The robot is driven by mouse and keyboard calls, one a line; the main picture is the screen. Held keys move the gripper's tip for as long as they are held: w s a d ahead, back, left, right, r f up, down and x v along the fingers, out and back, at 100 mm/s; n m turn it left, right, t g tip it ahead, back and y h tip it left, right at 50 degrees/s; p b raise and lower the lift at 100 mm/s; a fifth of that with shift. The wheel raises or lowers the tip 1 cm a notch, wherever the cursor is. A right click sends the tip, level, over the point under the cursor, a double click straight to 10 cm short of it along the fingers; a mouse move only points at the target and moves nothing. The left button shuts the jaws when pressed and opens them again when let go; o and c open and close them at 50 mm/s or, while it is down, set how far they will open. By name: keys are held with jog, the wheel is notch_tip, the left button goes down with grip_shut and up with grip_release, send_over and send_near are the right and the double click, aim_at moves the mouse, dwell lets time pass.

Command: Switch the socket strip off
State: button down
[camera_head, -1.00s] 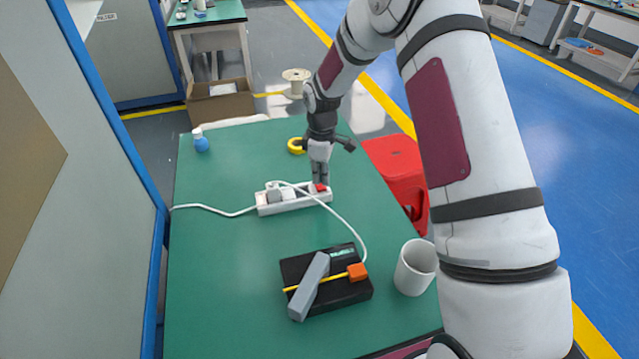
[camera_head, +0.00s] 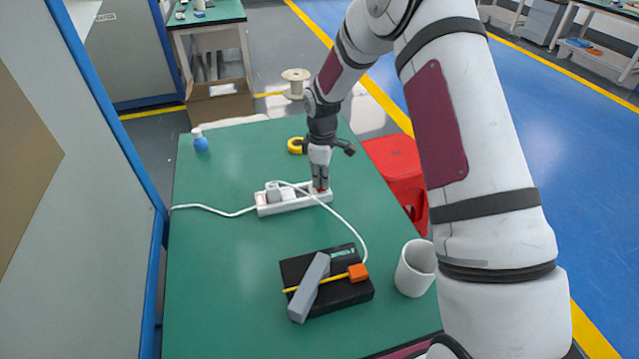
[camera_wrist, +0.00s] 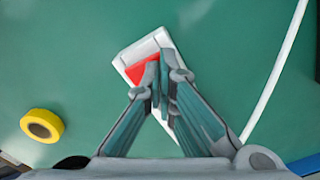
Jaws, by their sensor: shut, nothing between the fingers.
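The white socket strip (camera_head: 290,203) lies on the green table, with plugs (camera_head: 279,193) in its left and middle part. Its red switch shows in the wrist view (camera_wrist: 143,69) near the strip's end, partly hidden by my fingers. My gripper (camera_head: 321,187) points down over the right end of the strip. In the wrist view its fingertips (camera_wrist: 158,85) are together, with nothing held, at the side of the red switch. I cannot tell for sure whether they touch it or which way the switch is tipped.
A white cable (camera_head: 345,228) runs from the strip to a black device (camera_head: 345,291) with a grey handle. A white cup (camera_head: 414,268) stands at the right edge. Yellow tape (camera_head: 296,146) and a blue bottle (camera_head: 201,143) are farther back.

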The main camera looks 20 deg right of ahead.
jog(key=shift+f, duration=0.4)
jog(key=shift+r+p, duration=0.75)
jog(key=shift+r, duration=2.8)
